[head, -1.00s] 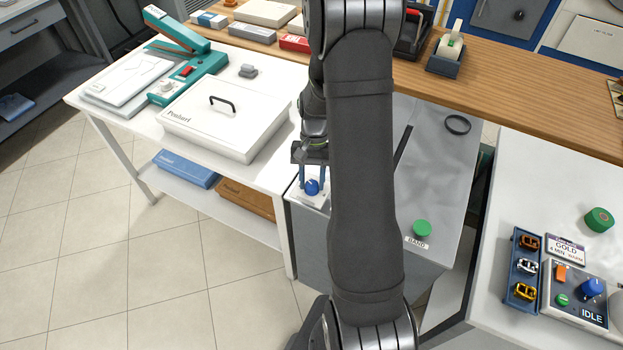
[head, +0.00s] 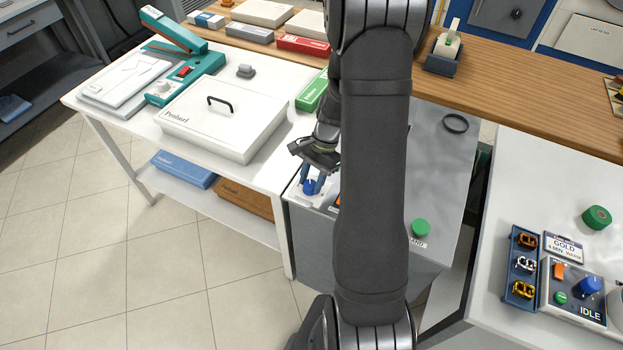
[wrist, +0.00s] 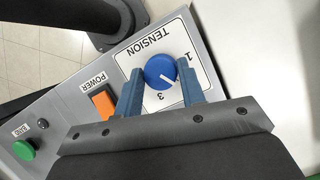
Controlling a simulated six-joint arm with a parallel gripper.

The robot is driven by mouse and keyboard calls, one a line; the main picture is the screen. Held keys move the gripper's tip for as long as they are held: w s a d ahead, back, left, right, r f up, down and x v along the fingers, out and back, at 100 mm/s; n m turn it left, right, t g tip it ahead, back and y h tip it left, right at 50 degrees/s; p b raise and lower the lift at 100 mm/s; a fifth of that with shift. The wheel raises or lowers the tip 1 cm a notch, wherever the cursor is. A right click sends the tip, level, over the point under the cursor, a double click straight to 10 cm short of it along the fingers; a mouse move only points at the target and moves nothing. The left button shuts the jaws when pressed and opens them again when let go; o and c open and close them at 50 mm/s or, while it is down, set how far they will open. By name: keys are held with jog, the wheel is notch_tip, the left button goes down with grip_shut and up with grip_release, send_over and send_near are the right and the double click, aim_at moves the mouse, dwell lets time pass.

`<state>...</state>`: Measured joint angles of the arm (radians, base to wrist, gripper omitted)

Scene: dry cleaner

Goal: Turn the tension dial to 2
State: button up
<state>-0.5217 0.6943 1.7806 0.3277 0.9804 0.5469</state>
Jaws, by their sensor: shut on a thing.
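The tension dial (wrist: 161,71) is a round blue knob with a white pointer mark, on a white plate (wrist: 150,43) printed TENSION. In the wrist view, the pointer aims down and right, between the visible 1 and 3. No 2 can be seen; my finger covers part of the plate there. My gripper (wrist: 160,76) is shut on the dial, one blue finger on each side. In the head view, the dial (head: 310,187) shows low between the fingers of my gripper (head: 314,182), and its mark is too small to read.
An orange POWER switch (wrist: 104,101) and a green BAND button (wrist: 23,150) sit on the same grey machine panel (wrist: 70,112). A white table with a lidded Penhurl box (head: 222,118) stands to the left. A second control panel (head: 574,290) reads IDLE at right.

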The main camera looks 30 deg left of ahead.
dwell(0.4)
jog(key=o, duration=1)
jog(key=v, duration=1.7)
jog(key=shift+r, duration=0.15)
jog(key=x, duration=1.7)
jog(key=shift+f, duration=0.2)
jog(key=shift+r, duration=0.1)
